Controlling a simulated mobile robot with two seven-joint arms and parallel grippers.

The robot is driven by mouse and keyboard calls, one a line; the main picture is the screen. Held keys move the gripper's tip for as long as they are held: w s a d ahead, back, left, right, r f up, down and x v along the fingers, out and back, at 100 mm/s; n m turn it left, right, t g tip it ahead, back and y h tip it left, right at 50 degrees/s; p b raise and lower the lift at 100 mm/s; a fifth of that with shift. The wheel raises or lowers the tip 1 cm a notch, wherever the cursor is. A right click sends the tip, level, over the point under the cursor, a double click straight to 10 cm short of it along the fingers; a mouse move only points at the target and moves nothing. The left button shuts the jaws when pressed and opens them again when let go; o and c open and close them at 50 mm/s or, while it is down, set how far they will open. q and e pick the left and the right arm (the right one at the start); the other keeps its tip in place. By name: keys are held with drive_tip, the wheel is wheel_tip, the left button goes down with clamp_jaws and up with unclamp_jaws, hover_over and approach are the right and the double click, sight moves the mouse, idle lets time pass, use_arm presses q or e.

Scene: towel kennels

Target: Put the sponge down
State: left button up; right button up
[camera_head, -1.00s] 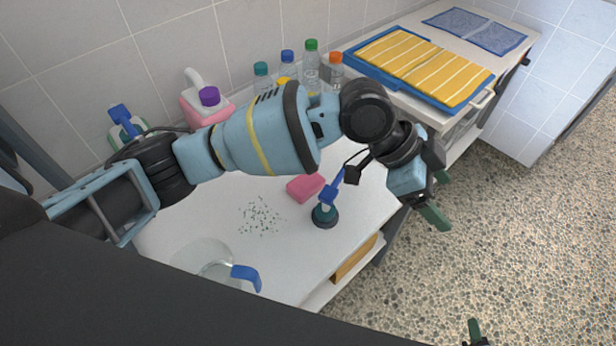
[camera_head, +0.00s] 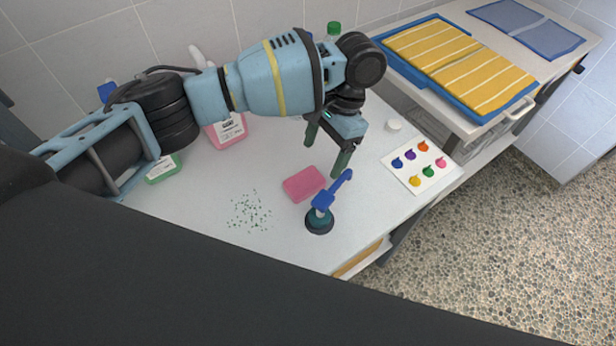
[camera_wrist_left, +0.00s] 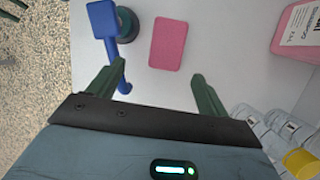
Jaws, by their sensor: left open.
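The pink sponge (camera_head: 304,184) lies flat on the white worktop, beside the blue-handled brush in its dark round holder. In the left wrist view the sponge (camera_wrist_left: 168,43) is ahead of the fingers, apart from them. My left gripper (camera_head: 327,147) is open and empty, above the worktop just behind the sponge. In the left wrist view its two green fingers (camera_wrist_left: 154,88) are spread, with bare worktop between them. My right gripper is not in view.
The blue brush (camera_head: 334,190) stands tilted close to the right of the sponge. Green crumbs (camera_head: 250,211) lie to its left. A pink bottle (camera_head: 227,131) stands behind, and a card with coloured dots (camera_head: 423,163) lies to the right. Yellow striped towels (camera_head: 462,64) lie in a blue tray.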

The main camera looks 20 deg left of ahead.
sight(304, 181)
use_arm(q)
drive_tip(key=shift+a+y, duration=0.4)
drive_tip(key=shift+a, duration=0.35)
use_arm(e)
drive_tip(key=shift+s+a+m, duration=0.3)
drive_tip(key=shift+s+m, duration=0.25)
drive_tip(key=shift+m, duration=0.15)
use_arm(q)
drive_tip(key=shift+s+x, duration=0.15)
drive_tip(key=shift+x, duration=1.8)
drive_tip(key=shift+s+x, duration=0.15)
drive_tip(key=shift+x, duration=1.8)
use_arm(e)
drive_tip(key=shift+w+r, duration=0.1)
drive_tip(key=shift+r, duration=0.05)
use_arm(q)
drive_tip(key=shift+d+r, duration=0.1)
drive_tip(key=shift+d, duration=0.05)
drive_tip(key=shift+f, duration=0.25)
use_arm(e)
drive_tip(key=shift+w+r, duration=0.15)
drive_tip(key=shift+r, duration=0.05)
use_arm(q)
drive_tip(key=shift+c, duration=0.2)
drive_tip(key=c, duration=1.1)
